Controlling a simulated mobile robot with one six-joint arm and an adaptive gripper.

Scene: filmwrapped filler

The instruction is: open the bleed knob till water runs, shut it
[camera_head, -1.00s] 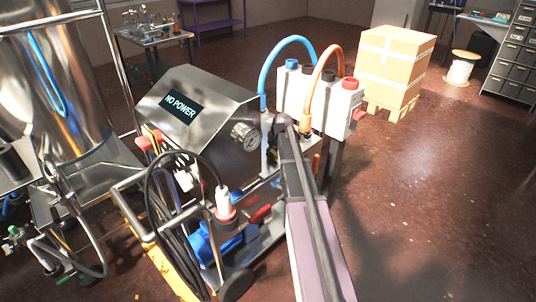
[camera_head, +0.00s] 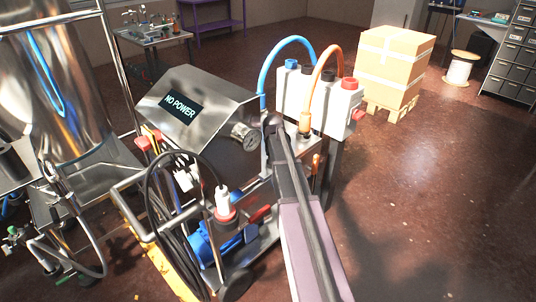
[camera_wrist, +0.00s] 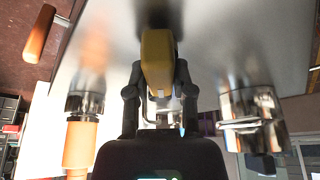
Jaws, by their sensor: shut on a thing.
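The bleed knob looks like a rounded yellow-brown piece (camera_wrist: 157,62) between my fingers in the wrist view. My gripper (camera_wrist: 158,92) is shut on it, one dark finger on each side. My own arm hides the knob there. No running water can be made out in either view.
In the wrist view, a metal fitting with an orange hose (camera_wrist: 80,142) is left of my gripper and another metal fitting (camera_wrist: 252,118) is right. An orange handle (camera_wrist: 40,33) is at upper left. The machine's display (camera_head: 181,107) reads NO POWER. Open floor lies right.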

